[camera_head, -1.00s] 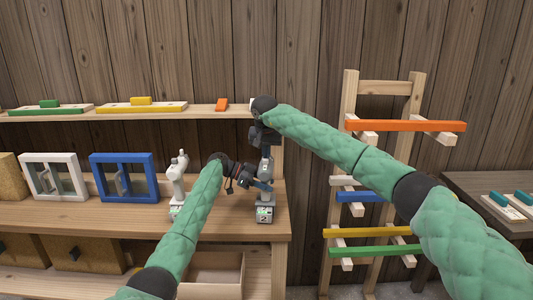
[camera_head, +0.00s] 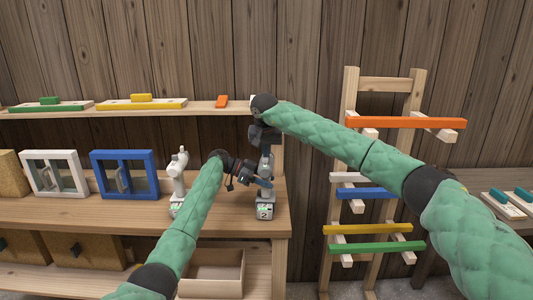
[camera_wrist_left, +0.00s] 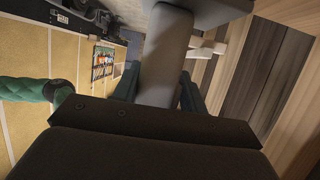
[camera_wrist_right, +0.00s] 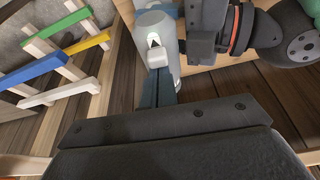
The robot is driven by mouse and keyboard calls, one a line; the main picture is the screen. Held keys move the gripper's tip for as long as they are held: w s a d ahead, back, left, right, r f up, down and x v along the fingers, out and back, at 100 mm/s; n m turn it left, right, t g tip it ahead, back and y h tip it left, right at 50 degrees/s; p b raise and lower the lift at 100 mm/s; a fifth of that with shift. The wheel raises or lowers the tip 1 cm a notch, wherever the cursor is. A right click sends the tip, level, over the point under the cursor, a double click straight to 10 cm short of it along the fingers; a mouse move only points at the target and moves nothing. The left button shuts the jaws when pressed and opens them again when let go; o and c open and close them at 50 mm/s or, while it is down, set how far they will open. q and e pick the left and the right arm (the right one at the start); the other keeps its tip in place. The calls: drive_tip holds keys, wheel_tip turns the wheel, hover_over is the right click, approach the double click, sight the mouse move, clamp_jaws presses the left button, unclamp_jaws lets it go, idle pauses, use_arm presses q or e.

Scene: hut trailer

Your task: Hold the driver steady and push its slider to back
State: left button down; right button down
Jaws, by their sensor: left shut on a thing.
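The grey driver (camera_head: 265,196) stands upright at the right end of the wooden workbench, on a base marked 2. My left gripper (camera_head: 262,183) is shut on its grey handle; in the left wrist view the handle (camera_wrist_left: 165,62) sits between the two fingers. My right gripper (camera_head: 264,146) is above, at the driver's upper part. In the right wrist view its fingers (camera_wrist_right: 160,88) are together, with their tips close to the small light slider (camera_wrist_right: 156,57) on the pale driver body (camera_wrist_right: 154,22). Whether they touch it is unclear.
A second, white driver (camera_head: 177,176) stands to the left. Blue (camera_head: 124,174) and white (camera_head: 54,174) framed boxes are farther left. An open box (camera_head: 212,276) lies below the bench. A wooden rack with coloured bars (camera_head: 405,122) stands at the right.

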drive_tip(key=shift+w+d, duration=0.1)
drive_tip(key=shift+w, duration=1.8)
drive_tip(key=shift+r, duration=0.3)
drive_tip(key=v, duration=0.9)
drive_tip(key=shift+r, duration=0.1)
use_arm(q)
drive_tip(key=c, duration=0.7)
unclamp_jaws()
use_arm(e)
drive_tip(key=shift+s+d, duration=0.1)
use_arm(q)
drive_tip(key=shift+a, duration=0.1)
